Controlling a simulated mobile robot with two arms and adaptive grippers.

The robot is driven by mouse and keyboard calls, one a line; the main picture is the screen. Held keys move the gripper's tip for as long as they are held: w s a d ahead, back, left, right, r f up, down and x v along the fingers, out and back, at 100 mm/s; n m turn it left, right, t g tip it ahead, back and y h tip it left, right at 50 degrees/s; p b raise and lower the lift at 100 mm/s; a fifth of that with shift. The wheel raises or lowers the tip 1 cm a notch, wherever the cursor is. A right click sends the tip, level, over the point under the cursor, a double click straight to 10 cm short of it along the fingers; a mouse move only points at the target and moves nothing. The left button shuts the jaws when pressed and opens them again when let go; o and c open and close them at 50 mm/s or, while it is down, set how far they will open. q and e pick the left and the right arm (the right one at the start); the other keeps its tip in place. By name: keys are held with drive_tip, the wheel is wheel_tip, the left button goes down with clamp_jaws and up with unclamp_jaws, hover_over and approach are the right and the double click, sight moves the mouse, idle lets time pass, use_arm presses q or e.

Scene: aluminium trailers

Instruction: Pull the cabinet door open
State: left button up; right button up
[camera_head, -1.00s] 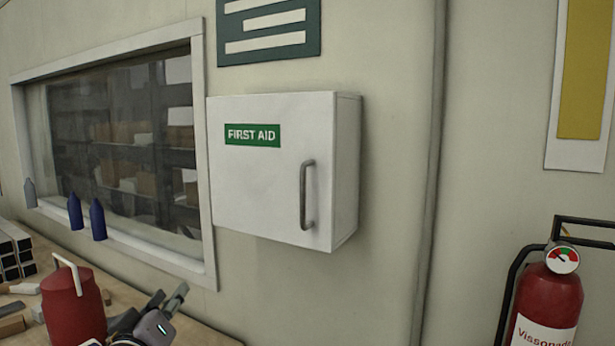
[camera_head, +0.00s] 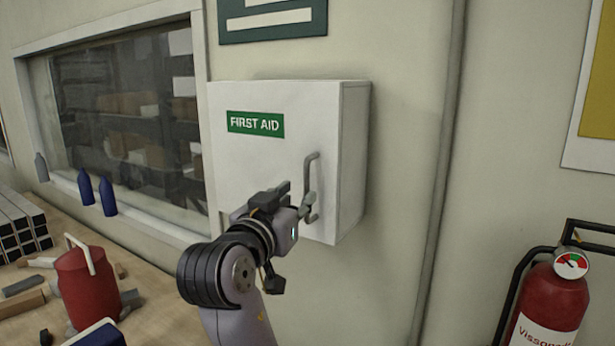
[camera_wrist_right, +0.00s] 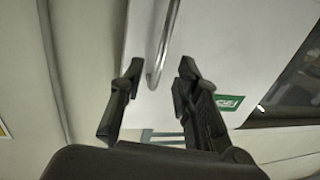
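The white first aid cabinet (camera_head: 355,160) hangs on the wall, and its door (camera_head: 245,165) is closed. A grey vertical bar handle (camera_head: 311,170) is on the door's right side. My right gripper (camera_head: 297,196) is at the handle's lower part, its arm coming up from below. In the right wrist view the right gripper (camera_wrist_right: 160,72) is open, and the handle (camera_wrist_right: 164,40) shows between its two fingers with gaps on both sides. The gripper hides part of the door's lower right area. My left gripper is not in view.
A red fire extinguisher (camera_head: 553,303) stands at the lower right. A pipe (camera_head: 440,180) runs down the wall right of the cabinet. A workbench (camera_head: 150,262) at left holds a red can (camera_head: 88,285) and metal tubes.

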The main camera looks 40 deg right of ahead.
sight(306, 188)
drive_tip(key=p+x, duration=0.1)
drive_tip(key=x, duration=0.4)
drive_tip(key=shift+w+d+r+p, duration=0.15)
drive_tip(key=shift+d+p, duration=0.1)
drive_tip(key=shift+p, duration=0.1)
drive_tip(key=shift+w+d, duration=0.25)
drive_tip(key=shift+d, duration=0.2)
clamp_jaws()
